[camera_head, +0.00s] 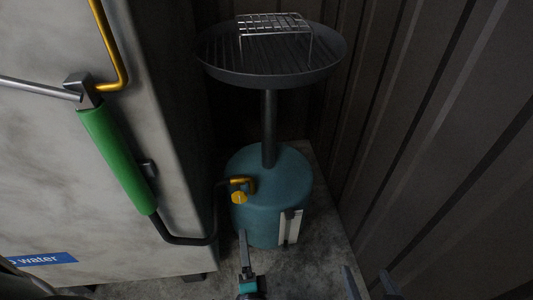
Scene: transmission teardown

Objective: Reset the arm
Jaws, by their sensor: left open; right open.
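My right gripper (370,285) shows at the bottom edge, right of centre. Its two dark fingers stand apart with nothing visible between them. A dark curved part of my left gripper (30,285) shows in the bottom left corner, cut off by the frame. Its fingertips cannot be made out. No held object is visible at either gripper.
A teal drain tank (268,190) stands on the concrete floor with a wide grey pan (270,72) and wire rack (272,28). A pale cabinet (60,170) with a green-sleeved handle (118,165) is at left. A dark corrugated wall (430,130) closes the right side.

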